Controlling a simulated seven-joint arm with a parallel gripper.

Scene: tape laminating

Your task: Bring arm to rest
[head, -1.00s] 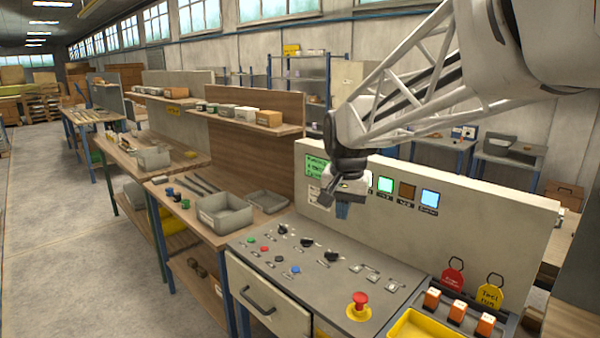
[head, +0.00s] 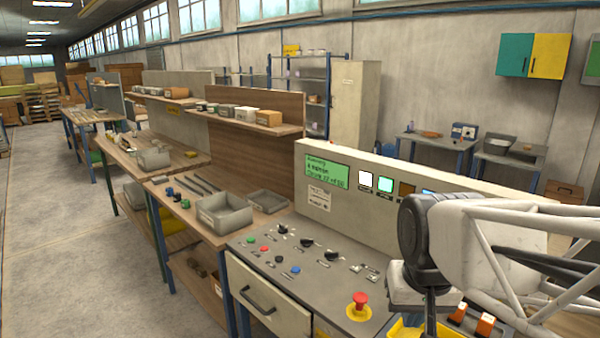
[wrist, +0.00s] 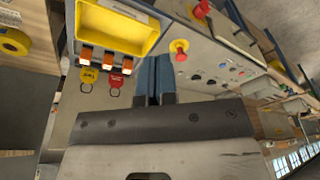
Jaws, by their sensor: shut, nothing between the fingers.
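My arm reaches in from the right in the head view. Its wrist is low over the right end of the control panel (head: 320,258), in front of the yellow tray (head: 405,328). The fingertips are hidden or cut off at the bottom edge there. In the wrist view my gripper (wrist: 153,66) shows two blue fingers side by side, shut with nothing between them. Beyond them are the yellow tray (wrist: 118,28), a yellow tag (wrist: 88,76) and a red tag (wrist: 116,80).
A red emergency button (head: 360,300) stands on the panel left of my wrist. The panel's upright back carries a green screen (head: 326,170) and lit squares. A grey bin (head: 224,215) sits on the wooden bench to the left. The aisle at far left is clear.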

